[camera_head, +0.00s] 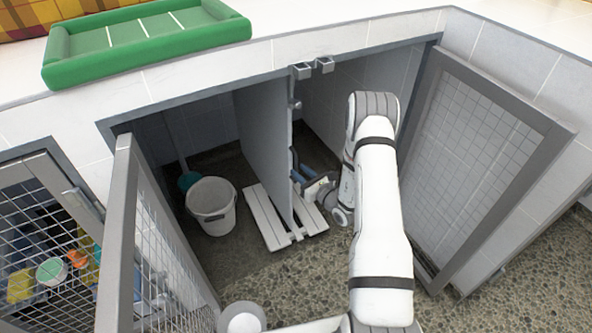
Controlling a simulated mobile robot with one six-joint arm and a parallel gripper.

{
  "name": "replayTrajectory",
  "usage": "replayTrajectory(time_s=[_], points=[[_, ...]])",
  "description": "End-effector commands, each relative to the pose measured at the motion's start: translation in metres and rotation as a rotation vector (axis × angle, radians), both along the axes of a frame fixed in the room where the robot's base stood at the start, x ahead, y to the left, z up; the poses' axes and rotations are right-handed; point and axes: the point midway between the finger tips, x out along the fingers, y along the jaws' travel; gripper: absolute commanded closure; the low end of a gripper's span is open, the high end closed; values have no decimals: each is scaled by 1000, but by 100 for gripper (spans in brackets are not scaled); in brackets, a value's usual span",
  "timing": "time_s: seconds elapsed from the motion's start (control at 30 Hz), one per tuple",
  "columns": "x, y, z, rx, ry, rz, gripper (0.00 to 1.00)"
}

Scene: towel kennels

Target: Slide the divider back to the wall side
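The divider (263,140) is a tall grey panel standing upright inside the open kennel. It splits the space into a left part and a narrower right part. A metal fitting runs down its front edge. My gripper (308,186) is low in the right part, close beside the divider's right face. My wrist hides part of it, and its fingers are too small to tell whether they touch the panel or are open or shut.
A white slatted board (262,220) lies under the divider. A white bucket (212,208) and a teal-headed tool (188,181) stand left. Mesh doors stand open at left (165,262) and right (470,150). A green bed (145,38) lies on top.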

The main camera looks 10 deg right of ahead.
Motion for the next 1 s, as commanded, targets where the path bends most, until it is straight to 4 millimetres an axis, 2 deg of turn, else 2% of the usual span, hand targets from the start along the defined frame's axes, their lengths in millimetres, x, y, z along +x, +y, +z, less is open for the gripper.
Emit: replayTrajectory(time_s=[0.2,0.53,0.87,1.0], points=[[22,12,0,0,-1,1,72],[25,14,1,0,0,1,72],[25,14,0,0,0,1,99],[25,14,0,0,0,1,100]])
